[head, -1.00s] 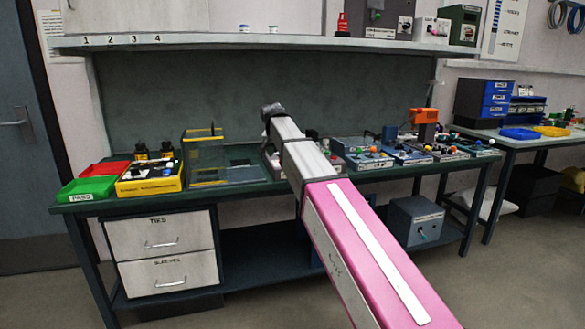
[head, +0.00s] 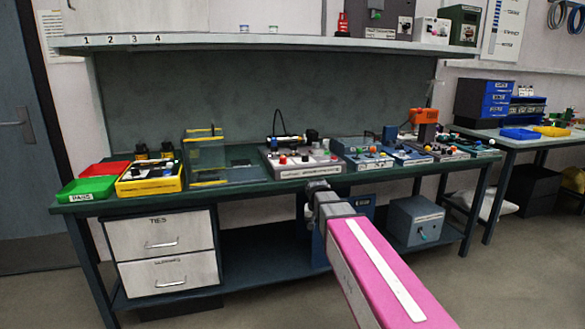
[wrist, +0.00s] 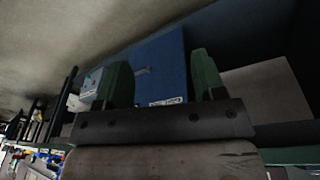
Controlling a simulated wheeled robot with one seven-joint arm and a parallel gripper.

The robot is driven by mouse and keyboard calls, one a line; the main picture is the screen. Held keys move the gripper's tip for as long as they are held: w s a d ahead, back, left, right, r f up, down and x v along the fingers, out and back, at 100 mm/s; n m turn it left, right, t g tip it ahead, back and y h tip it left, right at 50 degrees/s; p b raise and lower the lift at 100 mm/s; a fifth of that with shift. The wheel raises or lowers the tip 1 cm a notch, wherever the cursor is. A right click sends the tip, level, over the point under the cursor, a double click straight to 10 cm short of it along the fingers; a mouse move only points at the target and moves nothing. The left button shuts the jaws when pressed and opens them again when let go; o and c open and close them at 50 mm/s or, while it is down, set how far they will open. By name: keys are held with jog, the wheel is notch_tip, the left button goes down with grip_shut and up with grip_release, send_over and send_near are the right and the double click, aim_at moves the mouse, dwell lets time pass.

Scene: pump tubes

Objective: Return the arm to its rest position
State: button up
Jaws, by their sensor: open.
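My gripper (wrist: 160,88) is open in the wrist view, its two green fingers apart with nothing between them. In the head view my arm's end (head: 318,187) is in front of the bench's front edge, just below the top's level. The fingers themselves are too small to make out there. A grey device (head: 300,165) with colored knobs and a dark tube stands on the bench behind the arm's end, apart from it. Past the fingers, the wrist view shows a blue box (wrist: 158,68) with a white label.
The green workbench (head: 232,188) has an upper shelf (head: 200,41) and drawers marked TIES and SLEEVES. A yellow tray (head: 150,186), a green bin (head: 85,188) and several small devices stand on it. A grey box (head: 415,219) sits on its lower shelf. Floor in front is open.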

jog(key=s+d+f+g, duration=0.1)
jog(key=s+d+f, duration=0.3)
jog(key=s+f, duration=0.3)
jog(key=s+d+f+n+y, duration=0.1)
jog(key=s+d+f, duration=0.4)
jog(key=s, duration=0.5)
notch_tip(320, 180, down, 2)
jog(key=shift+s+f+g, duration=0.25)
jog(key=shift+g, duration=0.15)
